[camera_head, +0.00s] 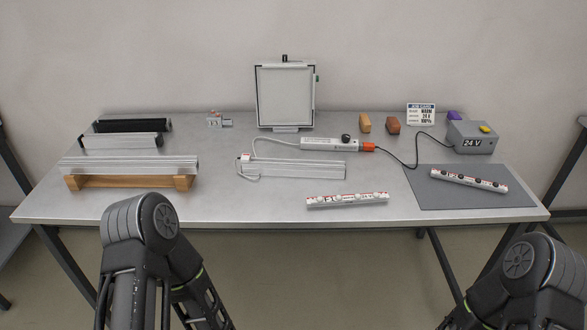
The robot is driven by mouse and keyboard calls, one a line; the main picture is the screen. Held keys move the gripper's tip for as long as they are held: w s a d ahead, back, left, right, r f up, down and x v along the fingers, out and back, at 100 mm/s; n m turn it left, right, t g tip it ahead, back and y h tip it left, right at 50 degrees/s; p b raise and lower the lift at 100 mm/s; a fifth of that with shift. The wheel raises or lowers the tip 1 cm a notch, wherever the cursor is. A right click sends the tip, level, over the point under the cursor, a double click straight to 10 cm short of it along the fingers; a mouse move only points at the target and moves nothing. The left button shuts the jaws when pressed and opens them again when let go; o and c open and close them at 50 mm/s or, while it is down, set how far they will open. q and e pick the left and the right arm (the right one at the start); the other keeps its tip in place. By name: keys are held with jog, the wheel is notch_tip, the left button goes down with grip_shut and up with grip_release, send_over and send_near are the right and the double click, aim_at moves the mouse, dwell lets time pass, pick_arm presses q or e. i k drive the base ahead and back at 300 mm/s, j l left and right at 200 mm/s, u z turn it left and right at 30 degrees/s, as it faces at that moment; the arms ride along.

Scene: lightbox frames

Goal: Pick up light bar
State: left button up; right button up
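Two short pale bars with dark or round spots and red markings could each be the light bar. One (346,200) lies near the front edge, right of centre. The other (468,181) lies on a grey mat (450,201) at the right. A clear or silver long bar (295,169) with a white cable end lies in the middle, behind the first. Which one is the light bar I cannot tell for certain. My two arms show at the bottom left and bottom right, in front of the table; both grippers are out of view, and nothing touches the bars.
A silver profile (130,164) lies on a wooden stand (130,183) at the left, with more profiles behind it. A framed panel (285,96) stands at the back. A wired white unit (331,144), a 24 V box (471,138), blocks and a sign (421,114) fill the back right.

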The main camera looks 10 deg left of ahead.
aim_at(355, 199)
jog(key=i+l, duration=0.2)
jog(key=l, duration=0.15)
jog(key=i+l, duration=0.2)
jog(key=l, duration=0.2)
jog(key=i+l, duration=0.2)
jog(key=l, duration=0.15)
jog(key=u, duration=1.55)
jog(key=l, duration=0.1)
